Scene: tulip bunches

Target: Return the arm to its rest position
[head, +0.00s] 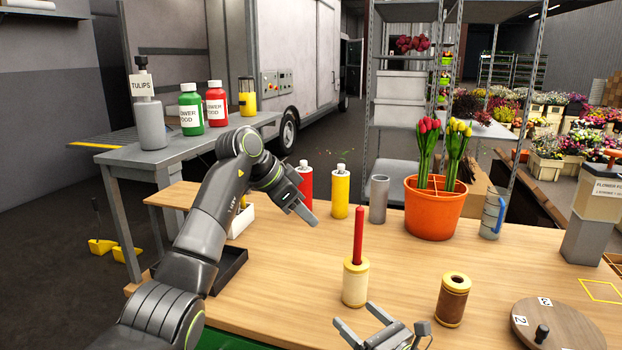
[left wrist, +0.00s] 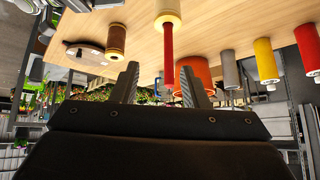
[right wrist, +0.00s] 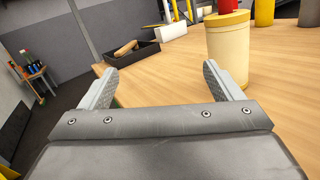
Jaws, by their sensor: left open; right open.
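My left arm reaches in from the left, and its gripper (head: 307,204) is above the wooden table, empty. In the left wrist view, which is upside down, its two fingers (left wrist: 158,84) stand apart with nothing between them. My right gripper (head: 382,328) is low at the table's front edge. Its fingers (right wrist: 172,85) are apart and empty in the right wrist view. An orange pot (head: 433,208) at the back holds red tulips (head: 427,145) and yellow tulips (head: 457,145) in separate compartments.
A cream spool (head: 355,285) with an upright red stick (head: 358,235) stands close behind my right gripper. A brown spool (head: 452,300) and a round turntable (head: 557,325) are to the right. Red, yellow and grey containers stand behind. A black tray (right wrist: 135,55) lies at the left.

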